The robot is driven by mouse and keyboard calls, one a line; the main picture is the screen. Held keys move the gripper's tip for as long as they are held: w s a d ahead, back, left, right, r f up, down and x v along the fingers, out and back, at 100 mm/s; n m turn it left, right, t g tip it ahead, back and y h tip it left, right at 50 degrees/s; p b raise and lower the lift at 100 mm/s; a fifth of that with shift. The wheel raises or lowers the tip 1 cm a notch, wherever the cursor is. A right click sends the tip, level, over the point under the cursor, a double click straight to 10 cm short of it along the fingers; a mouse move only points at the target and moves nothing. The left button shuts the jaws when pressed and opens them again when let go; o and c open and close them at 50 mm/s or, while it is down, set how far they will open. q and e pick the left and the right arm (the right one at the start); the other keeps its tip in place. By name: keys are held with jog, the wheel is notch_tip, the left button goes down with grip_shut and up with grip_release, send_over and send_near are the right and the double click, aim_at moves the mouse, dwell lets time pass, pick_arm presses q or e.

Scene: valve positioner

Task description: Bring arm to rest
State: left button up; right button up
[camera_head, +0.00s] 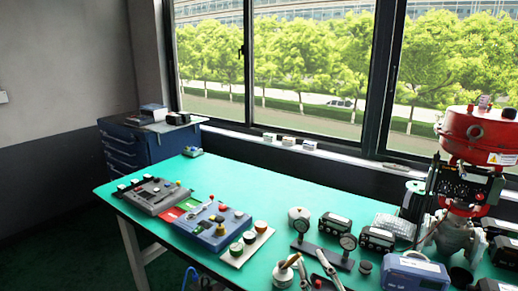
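My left gripper is not in view. The red-topped valve (478,135) stands at the right end of the table, with a black positioner (462,184) on its front.
Two gauges (347,241) on a dark bar stand just behind the gripper. Small black instruments (335,222) and a blue-grey box (415,272) crowd the right. Button panels (213,224) lie at the left. The table's back middle is clear. A blue cabinet (135,145) stands behind.

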jog(key=s+d+f+m+g+h, duration=0.2)
jog(key=d+f, duration=0.1)
jog(key=f, duration=0.3)
jog(key=s+d+f+m+g+h, duration=0.1)
jog(key=s+d+f+m+g, duration=0.15)
jog(key=f, duration=0.35)
jog(key=s+d+f+g, duration=0.2)
jog(key=s+f+g, duration=0.3)
jog(key=s+f, duration=0.5)
jog(key=s+d+f+g, duration=0.1)
jog(key=s+f+g, duration=0.5)
jog(key=s, duration=0.7)
notch_tip(320, 180, down, 25)
jog(key=s, duration=0.2)
jog(key=s+d+f+g, duration=0.2)
jog(key=s+d+f, duration=0.1)
jog(key=s+f, duration=1.3)
jog(key=shift+s+f, duration=0.15)
jog(key=shift+s, duration=0.4)
jog(key=shift+d+m, duration=0.1)
jog(key=shift+m, duration=0.15)
